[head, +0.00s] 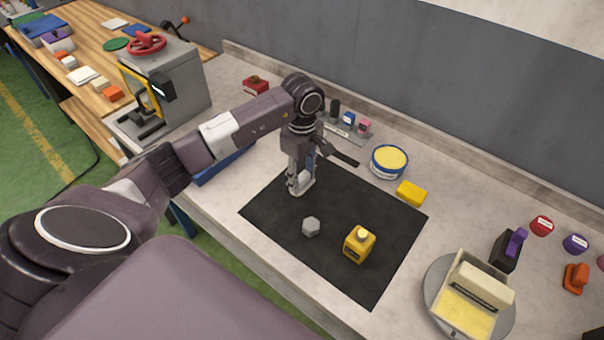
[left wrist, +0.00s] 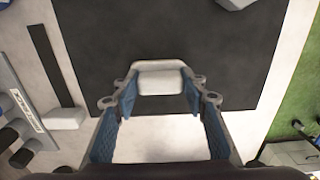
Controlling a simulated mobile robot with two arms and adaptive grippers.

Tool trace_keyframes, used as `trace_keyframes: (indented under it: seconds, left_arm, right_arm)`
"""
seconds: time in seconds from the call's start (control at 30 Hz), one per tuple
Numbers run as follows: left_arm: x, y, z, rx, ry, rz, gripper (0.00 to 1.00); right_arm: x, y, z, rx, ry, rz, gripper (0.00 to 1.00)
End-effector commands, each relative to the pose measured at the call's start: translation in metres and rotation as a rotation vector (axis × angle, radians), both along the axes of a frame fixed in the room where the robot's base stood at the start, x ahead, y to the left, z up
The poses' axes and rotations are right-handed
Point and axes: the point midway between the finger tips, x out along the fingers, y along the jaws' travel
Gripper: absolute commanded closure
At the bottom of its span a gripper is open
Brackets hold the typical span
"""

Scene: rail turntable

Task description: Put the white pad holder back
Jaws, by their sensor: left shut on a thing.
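My left gripper (head: 300,188) is at the far left edge of the black mat, pointing down. It is shut on a small whitish block, which looks like the white pad holder (left wrist: 160,82) and shows between the fingertips in the left wrist view. In the head view the fingers mostly hide it. A grey rack (left wrist: 23,112) with a label strip stands behind the gripper, against the wall side. Black, blue (head: 349,118) and pink (head: 364,127) holders stand at it. My right gripper is not in view.
A blue-rimmed yellow tin (head: 389,161) and a yellow block (head: 411,193) lie to the right of the rack. A grey machine (head: 180,85) stands at left.

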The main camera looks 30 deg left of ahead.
Motion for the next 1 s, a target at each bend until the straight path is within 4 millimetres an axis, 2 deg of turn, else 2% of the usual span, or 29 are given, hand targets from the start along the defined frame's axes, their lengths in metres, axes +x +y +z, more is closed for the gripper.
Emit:
trace_keyframes:
  seconds: [0.37,0.4,0.53,0.9,1.0]
  left_arm:
    - [0.001,0.001,-0.006,0.001,-0.002,0.0,0.8]
    - [0.001,0.0,-0.004,0.0,-0.002,0.0,0.56]
    - [0.001,0.0,-0.004,0.0,-0.002,0.0,0.43]
    - [0.0,0.0,0.002,0.0,-0.001,0.0,0.43]
    - [0.002,0.001,0.013,0.002,-0.006,0.0,0.43]
  right_arm:
    - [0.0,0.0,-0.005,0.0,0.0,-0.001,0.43]
    - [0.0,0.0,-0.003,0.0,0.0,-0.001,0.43]
    - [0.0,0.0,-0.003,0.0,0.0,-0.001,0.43]
    - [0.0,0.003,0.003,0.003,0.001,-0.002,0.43]
    - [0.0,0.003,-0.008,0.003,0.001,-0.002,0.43]
